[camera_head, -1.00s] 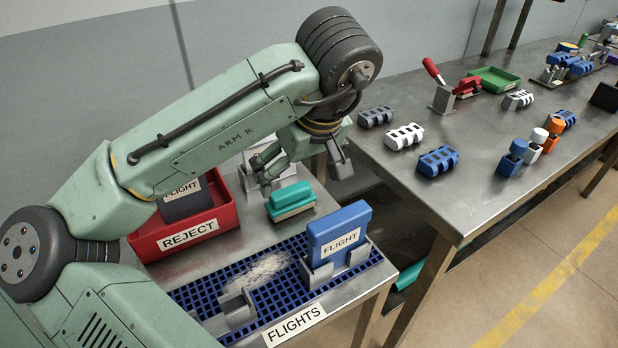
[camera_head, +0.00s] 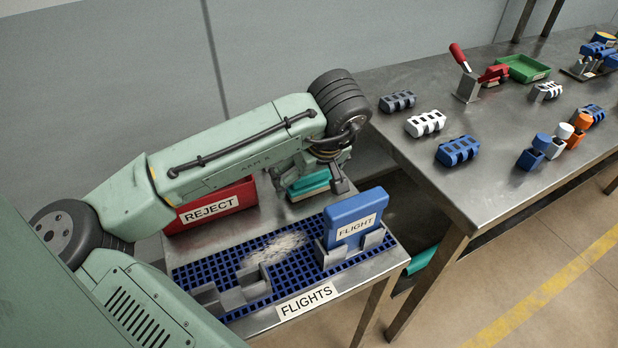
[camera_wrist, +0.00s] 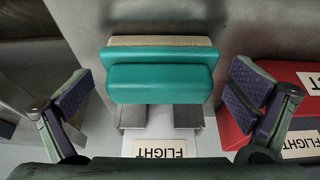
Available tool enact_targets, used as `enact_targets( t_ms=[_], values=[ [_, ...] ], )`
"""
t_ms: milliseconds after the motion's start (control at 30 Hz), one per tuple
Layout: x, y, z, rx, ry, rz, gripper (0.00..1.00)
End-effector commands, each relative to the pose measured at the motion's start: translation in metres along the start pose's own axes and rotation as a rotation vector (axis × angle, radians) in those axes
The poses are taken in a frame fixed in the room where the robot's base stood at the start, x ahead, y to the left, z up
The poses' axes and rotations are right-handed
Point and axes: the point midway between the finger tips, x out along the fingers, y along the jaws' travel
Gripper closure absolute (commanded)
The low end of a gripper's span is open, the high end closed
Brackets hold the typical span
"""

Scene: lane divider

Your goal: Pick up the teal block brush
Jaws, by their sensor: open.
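The teal block brush (camera_wrist: 160,78) has a teal back and handle with pale bristles. In the wrist view it lies between my two open fingers, with a gap on each side. In the head view the brush (camera_head: 312,184) sits on the metal table behind the blue grid, partly hidden by my arm. My gripper (camera_wrist: 160,105) is open and empty; its padded fingers stand left and right of the brush. In the head view my gripper (camera_head: 318,185) is low over the brush, mostly hidden behind the wrist.
A red REJECT bin (camera_head: 212,207) stands left of the brush. A blue FLIGHT block (camera_head: 356,215) stands in grey holders on the blue grid (camera_head: 290,290), in front of the brush. White debris (camera_head: 275,248) lies on the grid. A bench (camera_head: 480,180) with several parts stands right.

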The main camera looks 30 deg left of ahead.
Motion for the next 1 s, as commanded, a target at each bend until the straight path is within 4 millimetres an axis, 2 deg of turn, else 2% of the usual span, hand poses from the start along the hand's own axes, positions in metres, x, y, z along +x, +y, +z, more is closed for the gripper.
enact_targets(
  t_ms=[200, 867, 1000],
  values=[
    [0.0010, -0.0001, 0.0000, 0.000, 0.000, 0.000, 0.01],
    [0.0007, 0.0000, 0.0000, 0.000, 0.000, 0.000, 0.45],
    [0.0006, 0.0000, 0.0000, 0.000, 0.000, 0.000, 0.45]
  ],
)
